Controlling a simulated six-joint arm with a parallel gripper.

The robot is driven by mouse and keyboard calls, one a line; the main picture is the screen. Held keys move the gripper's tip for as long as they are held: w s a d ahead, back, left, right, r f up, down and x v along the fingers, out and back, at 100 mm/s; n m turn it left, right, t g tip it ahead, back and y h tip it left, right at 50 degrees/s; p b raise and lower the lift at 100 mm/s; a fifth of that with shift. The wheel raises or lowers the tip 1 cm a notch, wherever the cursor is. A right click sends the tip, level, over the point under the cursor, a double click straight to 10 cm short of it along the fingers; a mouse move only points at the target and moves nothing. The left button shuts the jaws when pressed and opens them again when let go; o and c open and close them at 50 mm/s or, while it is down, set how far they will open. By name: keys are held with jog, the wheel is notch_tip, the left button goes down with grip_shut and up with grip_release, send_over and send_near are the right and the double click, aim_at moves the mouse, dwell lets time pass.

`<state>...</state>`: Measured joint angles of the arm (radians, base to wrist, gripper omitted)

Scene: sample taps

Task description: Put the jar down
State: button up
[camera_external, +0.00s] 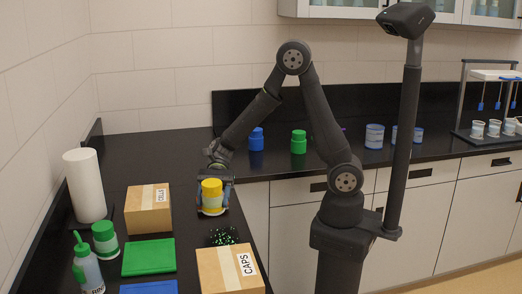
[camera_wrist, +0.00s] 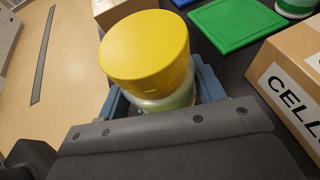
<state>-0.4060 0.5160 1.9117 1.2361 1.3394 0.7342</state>
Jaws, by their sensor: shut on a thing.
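The jar has a yellow lid (camera_external: 211,187) and a pale, clear body. My gripper (camera_external: 213,196) is shut on the jar's body, with a finger on each side. The jar is upright in the external view, at the right edge of the black counter near the CELLS box. In the wrist view the jar (camera_wrist: 147,62) fills the middle, lid toward the camera, between the blue-grey fingers (camera_wrist: 165,100). The lid and fingers hide most of its body. I cannot tell whether its base touches the counter.
A dark dish of green bits (camera_external: 223,237) lies between jar and CAPS box. A green mat (camera_external: 148,257), a wash bottle (camera_external: 87,268) and a paper roll (camera_external: 85,186) are further left.

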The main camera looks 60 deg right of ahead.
aim_at(210, 211)
jog(key=x, duration=0.3)
jog(key=shift+w+a+f, duration=0.15)
jog(key=shift+w+f, duration=0.05)
jog(key=shift+f, duration=2.15)
jog(key=o, duration=1.1)
jog(key=shift+f, duration=0.1)
jog(key=shift+w+r, duration=0.15)
jog(key=shift+r, duration=0.05)
jog(key=v, duration=1.1)
jog(key=shift+d+r, duration=0.15)
jog(key=shift+d, duration=0.25)
